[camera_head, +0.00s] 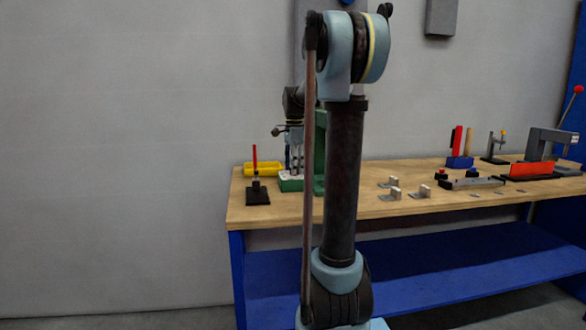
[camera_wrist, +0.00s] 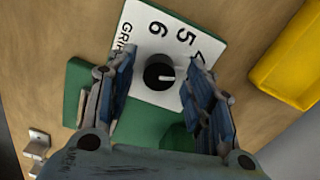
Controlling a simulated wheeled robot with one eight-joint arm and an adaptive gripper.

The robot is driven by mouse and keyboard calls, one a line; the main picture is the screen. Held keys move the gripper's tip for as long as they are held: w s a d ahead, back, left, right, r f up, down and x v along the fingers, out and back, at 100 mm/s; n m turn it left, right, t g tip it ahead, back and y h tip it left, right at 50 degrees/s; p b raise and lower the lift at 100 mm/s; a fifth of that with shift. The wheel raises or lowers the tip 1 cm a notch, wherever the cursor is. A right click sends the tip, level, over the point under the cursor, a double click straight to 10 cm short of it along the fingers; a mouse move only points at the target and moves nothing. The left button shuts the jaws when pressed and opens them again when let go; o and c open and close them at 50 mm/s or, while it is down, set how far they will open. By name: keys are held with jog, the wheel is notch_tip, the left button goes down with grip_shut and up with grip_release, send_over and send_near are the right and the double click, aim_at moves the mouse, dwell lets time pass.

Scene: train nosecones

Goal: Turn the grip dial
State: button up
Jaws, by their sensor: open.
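The grip dial (camera_wrist: 159,74) is a round black knob with a white pointer line. It sits on a white plate (camera_wrist: 141,36) printed with "GRIP" and numbers, on a green base (camera_wrist: 78,85). The pointer aims right in the wrist view. My gripper (camera_wrist: 160,75) is open, with one blue-padded finger on each side of the dial and visible gaps to it. In the head view my gripper (camera_head: 294,155) is over the green machine at the bench's left end, where the dial itself is too small or hidden to make out.
A yellow bin (camera_wrist: 290,65) lies close to the right finger in the wrist view. In the head view, the wooden bench (camera_head: 300,212) also bears a black stand with a red rod (camera_head: 256,180), small metal brackets (camera_head: 391,193) and a grey press (camera_head: 543,142).

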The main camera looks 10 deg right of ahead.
jog(key=c, duration=1.1)
jog(key=shift+n, duration=0.5)
jog(key=n, duration=0.3)
jog(key=shift+w+n, duration=0.1)
jog(key=shift+n, duration=0.2)
jog(key=n, duration=1)
jog(key=shift+n, duration=2.6)
